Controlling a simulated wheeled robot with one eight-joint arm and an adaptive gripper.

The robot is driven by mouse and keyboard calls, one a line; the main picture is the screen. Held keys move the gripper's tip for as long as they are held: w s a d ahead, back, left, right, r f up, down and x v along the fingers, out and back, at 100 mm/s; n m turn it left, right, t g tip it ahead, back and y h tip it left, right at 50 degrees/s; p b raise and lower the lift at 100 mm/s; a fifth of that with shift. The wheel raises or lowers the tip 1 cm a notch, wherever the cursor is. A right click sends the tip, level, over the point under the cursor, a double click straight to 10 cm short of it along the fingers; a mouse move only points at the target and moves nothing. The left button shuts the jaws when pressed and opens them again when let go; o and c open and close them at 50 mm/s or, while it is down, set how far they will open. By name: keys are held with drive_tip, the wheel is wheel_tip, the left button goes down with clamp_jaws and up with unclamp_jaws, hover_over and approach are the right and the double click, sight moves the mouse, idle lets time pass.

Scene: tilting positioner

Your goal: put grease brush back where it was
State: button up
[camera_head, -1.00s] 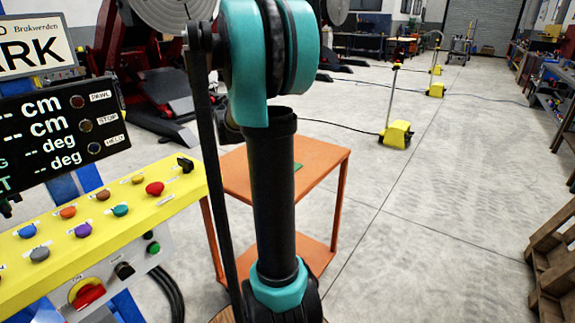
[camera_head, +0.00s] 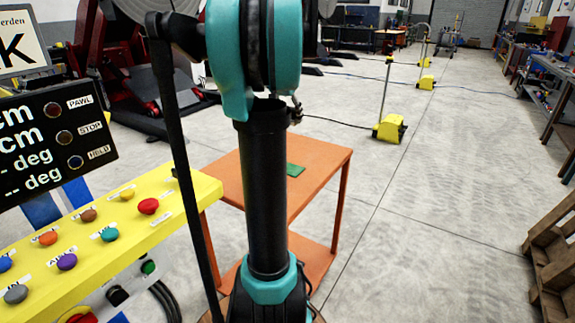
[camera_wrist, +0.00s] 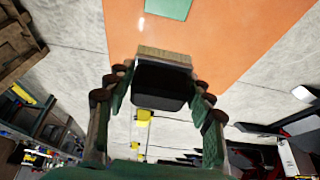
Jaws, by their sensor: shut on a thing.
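The grease brush (camera_wrist: 163,84) shows in the wrist view as a black block with a strip of tan bristles along its upper edge. My gripper (camera_wrist: 155,95) is shut on it, with one green finger at each side. The brush is over the edge of the orange table (camera_wrist: 230,45), apart from the green pad (camera_wrist: 168,8) at the picture's top. In the head view the orange table (camera_head: 325,156) stands behind my arm, and the green pad (camera_head: 294,169) lies on its top.
A yellow control console (camera_head: 185,195) with coloured buttons and a black display (camera_head: 50,135) stands close at left. A yellow floor stand (camera_head: 390,128) is beyond the table. A wooden pallet (camera_head: 553,250) is at right. The floor between is clear.

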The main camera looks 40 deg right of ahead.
wheel_tip(320, 180, down, 19)
drive_tip(key=shift+f, duration=0.1)
idle(0.4)
drive_tip(key=o, duration=1.1)
drive_tip(key=v, duration=1.2)
